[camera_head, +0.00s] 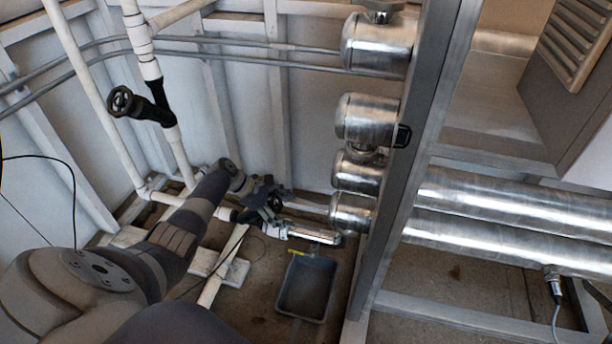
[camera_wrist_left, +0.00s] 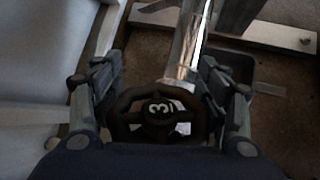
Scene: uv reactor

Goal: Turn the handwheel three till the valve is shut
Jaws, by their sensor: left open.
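Handwheel three is a black ring with a white "3" on its hub, in the middle of the left wrist view (camera_wrist_left: 158,112). My left gripper (camera_wrist_left: 158,82) is open, with one finger on each side of the wheel. Gaps seem to show between fingers and rim, but I cannot tell whether either finger touches it. In the head view my left gripper (camera_head: 266,196) is low by the white pipe, and the handwheel (camera_head: 275,204) is small, dark and partly hidden by it. My right gripper is not in view.
Another black handwheel (camera_head: 121,102) is on the upright white pipe at upper left. Shiny metal cylinders (camera_head: 365,118) and a steel frame post (camera_head: 408,165) stand to the right.

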